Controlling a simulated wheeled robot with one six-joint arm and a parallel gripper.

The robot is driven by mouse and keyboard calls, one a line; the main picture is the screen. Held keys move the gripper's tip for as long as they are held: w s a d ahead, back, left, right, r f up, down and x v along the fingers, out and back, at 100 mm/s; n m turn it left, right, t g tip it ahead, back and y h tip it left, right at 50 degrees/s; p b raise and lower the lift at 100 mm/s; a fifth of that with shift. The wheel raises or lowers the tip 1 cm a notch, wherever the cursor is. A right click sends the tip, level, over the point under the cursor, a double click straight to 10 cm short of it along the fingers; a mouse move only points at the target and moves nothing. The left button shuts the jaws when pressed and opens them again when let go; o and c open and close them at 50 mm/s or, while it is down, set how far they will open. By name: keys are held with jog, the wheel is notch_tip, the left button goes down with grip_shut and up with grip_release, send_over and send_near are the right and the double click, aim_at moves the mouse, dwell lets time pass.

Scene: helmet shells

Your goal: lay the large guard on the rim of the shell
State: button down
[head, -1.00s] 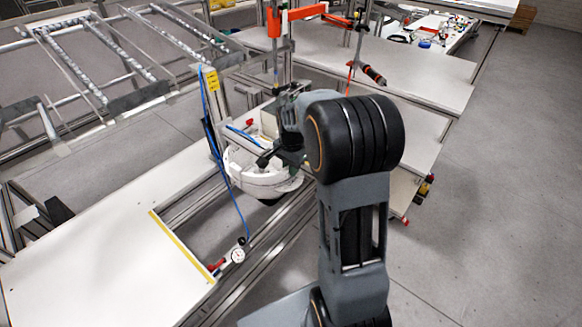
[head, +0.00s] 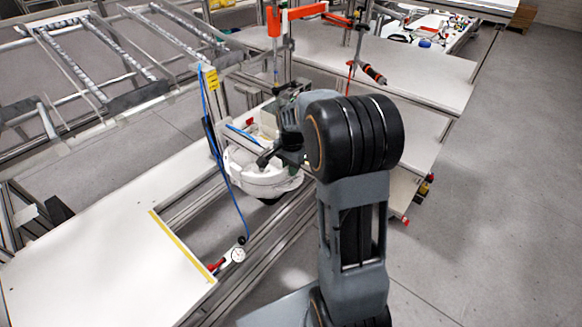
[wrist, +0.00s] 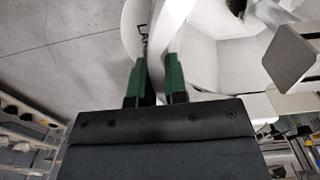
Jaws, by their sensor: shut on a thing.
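The white helmet shell (head: 262,187) sits in the fixture at the middle of the head view. In the wrist view white curved surfaces (wrist: 203,58) fill the area right of the fingers. My gripper (wrist: 157,75), with green-padded fingers, is shut on a thin white piece (wrist: 172,28), seemingly the large guard, which runs up from between the fingertips.
A post with a yellow label (head: 211,79) and a blue hose stand left of the shell. A red-handled tool (head: 374,75) hangs behind my arm. A white table (head: 110,245) is at front left, with a small gauge (head: 238,254) near its right edge.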

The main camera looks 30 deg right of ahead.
jog(key=c, duration=1.1)
grip_release()
notch_tip(320, 180, up, 14)
jog(key=shift+f+b, duration=0.1)
jog(key=shift+b, duration=0.3)
jog(key=s+a+f+n+t, duration=0.1)
jog(key=s+a+n, duration=0.2)
jog(key=s+n, duration=0.1)
jog(key=s+a+f+n+t, duration=0.1)
jog(key=s+a+f+n, duration=0.1)
jog(key=s+n, duration=0.2)
jog(key=s+a+f+n+t, duration=0.1)
jog(key=s+a+n+t, duration=0.1)
jog(key=s+n, duration=0.3)
jog(key=shift+s+a+f, duration=0.1)
jog(key=shift+s+a, duration=0.2)
jog(key=shift+s, duration=0.35)
jog(key=shift+s+a+f, duration=0.15)
jog(key=shift+s+a, duration=0.1)
jog(key=shift+s, duration=0.45)
jog(key=shift+s+a+f, duration=0.1)
jog(key=shift+s+a, duration=0.2)
jog(key=shift+s, duration=0.35)
